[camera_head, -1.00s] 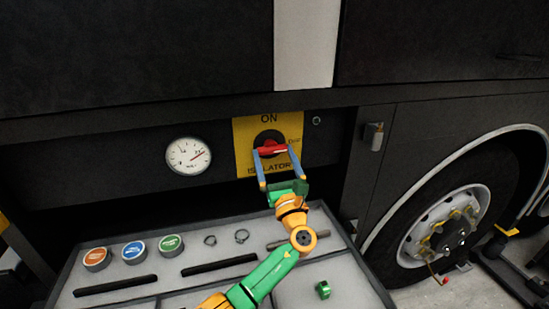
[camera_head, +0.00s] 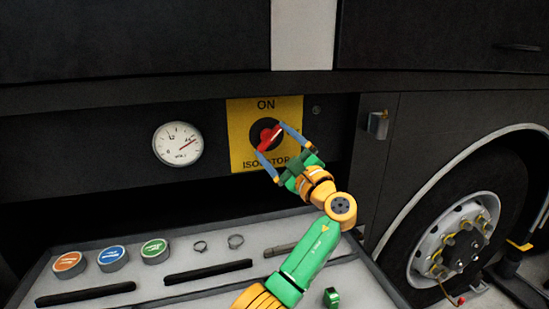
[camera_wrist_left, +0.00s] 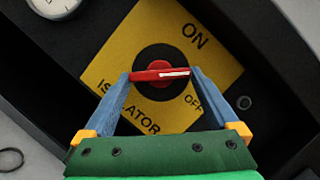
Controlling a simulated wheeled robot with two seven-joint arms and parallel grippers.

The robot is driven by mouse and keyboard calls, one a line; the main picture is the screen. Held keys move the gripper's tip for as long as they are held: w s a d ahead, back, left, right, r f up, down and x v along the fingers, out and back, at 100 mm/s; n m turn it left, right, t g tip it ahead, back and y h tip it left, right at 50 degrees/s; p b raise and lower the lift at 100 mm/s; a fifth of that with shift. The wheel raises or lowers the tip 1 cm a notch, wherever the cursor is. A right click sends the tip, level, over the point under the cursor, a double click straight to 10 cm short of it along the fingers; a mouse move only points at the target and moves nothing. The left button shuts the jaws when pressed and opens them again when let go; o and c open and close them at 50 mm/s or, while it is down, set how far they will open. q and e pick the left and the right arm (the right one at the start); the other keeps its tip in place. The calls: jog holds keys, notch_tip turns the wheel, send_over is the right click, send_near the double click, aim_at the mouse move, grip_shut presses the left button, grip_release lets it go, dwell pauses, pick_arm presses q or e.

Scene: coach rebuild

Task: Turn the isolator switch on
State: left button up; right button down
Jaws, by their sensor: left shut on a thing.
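The isolator switch has a red handle (camera_head: 267,136) on a black round base, set in a yellow plate (camera_head: 238,120) marked ON at the top. The handle is tilted, its right end up, between level and upright. My left gripper (camera_head: 271,139) is shut on it, one blue finger at each end. In the left wrist view, the red handle (camera_wrist_left: 158,75) lies between the two fingertips, and the plate (camera_wrist_left: 160,25) appears turned, with OFF beside the right finger. In the head view that finger hides OFF. My right gripper is out of view.
A round gauge (camera_head: 178,144) is left of the plate. Below is a grey tray (camera_head: 222,263) with orange, blue and green round caps (camera_head: 111,256), two ring clamps and a green part (camera_head: 331,297). A wheel (camera_head: 453,237) stands at right.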

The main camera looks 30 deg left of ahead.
pick_arm(q)
jog(key=shift+n+g, duration=0.5)
jog(key=shift+n, duration=0.7)
jog(key=n, duration=0.2)
jog(key=n+g+h+p, duration=0.1)
jog(key=n, duration=0.1)
jog(key=n+g+p, duration=0.1)
jog(key=shift+d+r+n+h, duration=0.1)
jog(key=shift+r+n+h, duration=0.2)
jog(key=shift+n+h, duration=0.1)
jog(key=shift+n, duration=0.5)
jog(key=shift+f+p, duration=0.15)
jog(key=shift+p, duration=0.15)
jog(key=o, duration=1)
